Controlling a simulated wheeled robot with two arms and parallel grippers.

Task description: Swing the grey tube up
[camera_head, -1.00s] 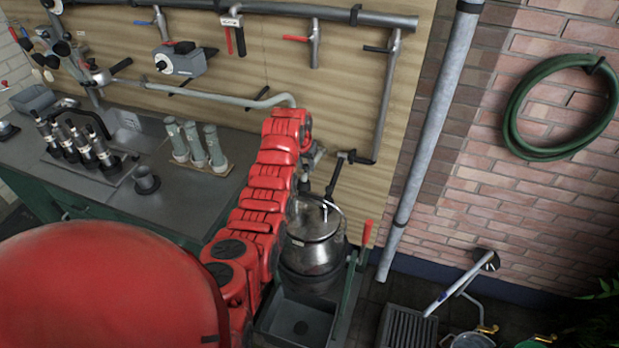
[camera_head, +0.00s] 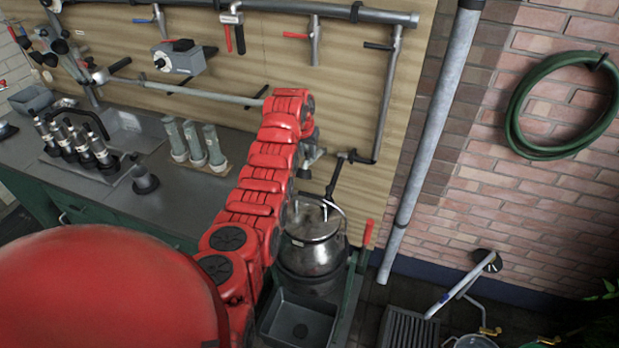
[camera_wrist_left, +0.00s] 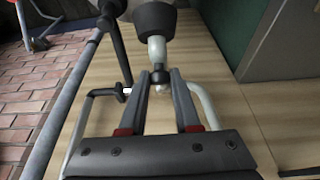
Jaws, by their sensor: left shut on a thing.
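The grey tube (camera_head: 210,95) runs along the wooden board in the head view, sloping slightly down to the right; my red arm hides its right end. My left gripper is mostly hidden behind that arm in the head view. In the left wrist view, the fingers of my left gripper (camera_wrist_left: 168,82) are close together on a grey tube part (camera_wrist_left: 157,50) with a black collar. A wider black cup sits on its far end. How this part joins the long tube is hidden. My right gripper is not in view.
A steel churn (camera_head: 315,245) stands below my arm. A black-jointed pipe (camera_head: 384,110) hangs on the board to the right. A green hose (camera_head: 520,105) hangs on the brick wall.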

